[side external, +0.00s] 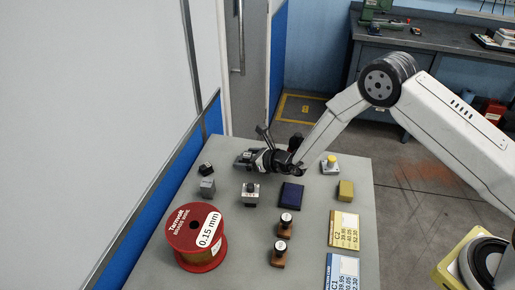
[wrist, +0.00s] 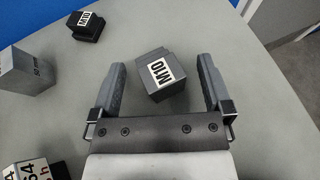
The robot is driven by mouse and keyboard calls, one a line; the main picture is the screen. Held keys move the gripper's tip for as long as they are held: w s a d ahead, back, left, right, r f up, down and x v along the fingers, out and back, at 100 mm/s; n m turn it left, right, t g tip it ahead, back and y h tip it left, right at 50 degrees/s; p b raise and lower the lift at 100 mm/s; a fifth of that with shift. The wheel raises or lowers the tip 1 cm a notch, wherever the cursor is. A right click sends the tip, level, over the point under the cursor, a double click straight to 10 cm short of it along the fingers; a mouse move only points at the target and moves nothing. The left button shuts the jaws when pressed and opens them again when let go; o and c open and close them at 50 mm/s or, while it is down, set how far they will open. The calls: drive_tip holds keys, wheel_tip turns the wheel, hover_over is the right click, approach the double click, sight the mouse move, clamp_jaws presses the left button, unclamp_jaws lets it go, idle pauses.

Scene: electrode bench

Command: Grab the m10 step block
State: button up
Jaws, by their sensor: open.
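My gripper is open, and the block sits slightly turned relative to the fingers. In the side view my gripper (side external: 246,160) is low over the far part of the bench. There the block is hard to tell apart from the fingers.
A black labelled block (wrist: 87,27) and a grey block (wrist: 27,72) stand to the left of my gripper. A red wire spool (side external: 190,240) stands at front left.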

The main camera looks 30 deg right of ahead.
clamp_jaws()
drive_tip(key=shift+r, duration=0.1)
idle(0.3)
drive_tip(key=shift+w+r, duration=0.1)
drive_tip(key=shift+r, duration=0.95)
drive_tip(key=s+d+r, duration=0.3)
drive_tip(key=s+r, duration=0.7)
drive_tip(key=s, duration=0.3)
drive_tip(key=shift+s+r, duration=0.4)
drive_tip(key=shift+a, duration=0.1)
